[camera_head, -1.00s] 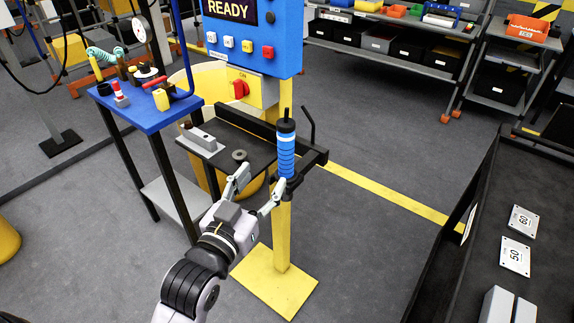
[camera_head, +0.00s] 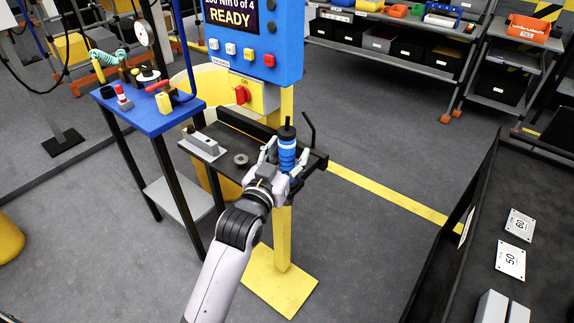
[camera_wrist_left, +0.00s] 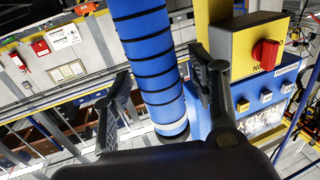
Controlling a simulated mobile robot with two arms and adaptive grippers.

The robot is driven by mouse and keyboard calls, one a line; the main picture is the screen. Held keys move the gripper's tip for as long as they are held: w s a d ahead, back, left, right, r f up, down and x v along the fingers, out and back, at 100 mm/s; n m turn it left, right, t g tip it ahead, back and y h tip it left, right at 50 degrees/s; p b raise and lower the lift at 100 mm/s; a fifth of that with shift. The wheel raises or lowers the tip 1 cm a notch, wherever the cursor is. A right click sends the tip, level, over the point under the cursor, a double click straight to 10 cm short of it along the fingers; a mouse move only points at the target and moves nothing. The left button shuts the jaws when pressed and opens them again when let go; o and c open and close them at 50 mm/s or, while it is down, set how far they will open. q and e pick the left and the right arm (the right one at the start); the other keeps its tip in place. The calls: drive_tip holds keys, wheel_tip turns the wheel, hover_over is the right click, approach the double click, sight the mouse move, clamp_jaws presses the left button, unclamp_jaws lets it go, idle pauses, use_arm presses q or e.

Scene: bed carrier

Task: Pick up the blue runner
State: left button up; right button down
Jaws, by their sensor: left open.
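The blue runner (camera_head: 287,150) is a blue cylinder with black bands and a black top. It stands upright at the right end of the dark shelf (camera_head: 222,140) on the yellow post. My left gripper (camera_head: 283,163) is open, with one finger on each side of the runner. In the left wrist view the blue runner (camera_wrist_left: 150,60) passes between the two black fingers (camera_wrist_left: 160,95), with a gap visible at the left finger. Whether the right finger touches it I cannot tell. My right gripper is not in view.
A blue control panel (camera_head: 290,50) reading READY stands above the shelf. A grey block (camera_head: 203,146) and a dark ring (camera_head: 241,159) lie on the shelf, left of the gripper. A blue table (camera_head: 150,118) with tools stands left. A thin black lever (camera_head: 309,130) rises right of the runner.

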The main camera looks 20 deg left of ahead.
use_arm(q)
drive_tip(key=shift+c, duration=0.3)
clamp_jaws()
idle(0.4)
idle(0.3)
drive_tip(key=shift+r, duration=0.2)
